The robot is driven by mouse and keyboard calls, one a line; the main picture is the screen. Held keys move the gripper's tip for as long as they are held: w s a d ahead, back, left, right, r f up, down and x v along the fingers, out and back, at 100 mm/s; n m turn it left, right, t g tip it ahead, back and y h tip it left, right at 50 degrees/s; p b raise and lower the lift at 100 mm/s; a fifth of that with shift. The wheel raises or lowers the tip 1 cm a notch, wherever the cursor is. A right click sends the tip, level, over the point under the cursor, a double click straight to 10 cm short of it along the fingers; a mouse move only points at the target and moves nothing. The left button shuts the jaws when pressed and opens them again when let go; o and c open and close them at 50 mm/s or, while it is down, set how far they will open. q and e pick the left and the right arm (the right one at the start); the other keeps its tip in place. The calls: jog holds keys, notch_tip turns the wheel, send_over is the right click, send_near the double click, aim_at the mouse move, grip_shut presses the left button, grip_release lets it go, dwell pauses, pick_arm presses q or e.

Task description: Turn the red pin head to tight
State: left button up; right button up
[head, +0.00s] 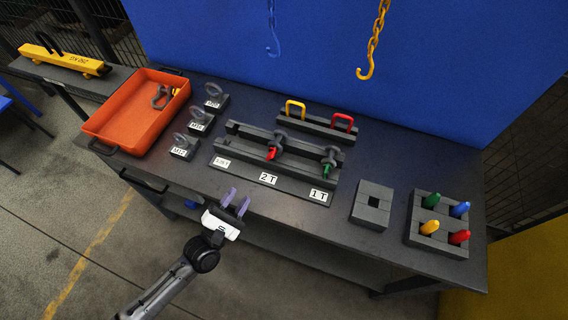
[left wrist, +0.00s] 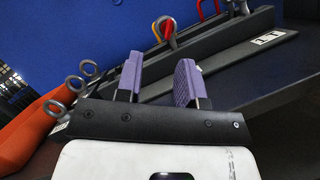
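A red pin head (head: 271,154) sticks out from a grey shackle (head: 280,136) on the dark two-rail stand (head: 240,148), behind the label "2T" (head: 268,179). A red part (left wrist: 157,32) shows beside yellow and grey ones in the left wrist view; the pin's tightness cannot be told. A green pin head (head: 326,170) sits on another shackle behind the label "1T" (head: 318,196). My left gripper (head: 237,198), with purple fingers, is open and empty at the table's front edge, apart from the stand. It also shows open in the left wrist view (left wrist: 159,80). My right gripper is not in view.
An orange tray (head: 120,126) and several grey eye bolts on blocks (head: 184,146) stand left. A rack behind holds yellow (head: 295,109) and red (head: 342,121) bows. A square block (head: 372,190) and a block with coloured pegs (head: 412,228) stand right. Hooks (head: 366,70) hang above.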

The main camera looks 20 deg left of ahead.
aim_at(268, 159)
pick_arm(q)
jog(key=w+d, duration=0.1)
jog(key=w, duration=0.3)
jog(key=w+d, duration=0.1)
jog(key=w, duration=0.3)
jog(key=w+d, duration=0.2)
jog(key=w, duration=0.2)
jog(key=shift+w+r+b, duration=0.3)
jog(key=shift+r+b, duration=0.05)
jog(key=shift+b, duration=0.05)
jog(key=shift+w+d+r, duration=0.2)
jog(key=shift+w, duration=0.45)
jog(key=c, duration=0.6)
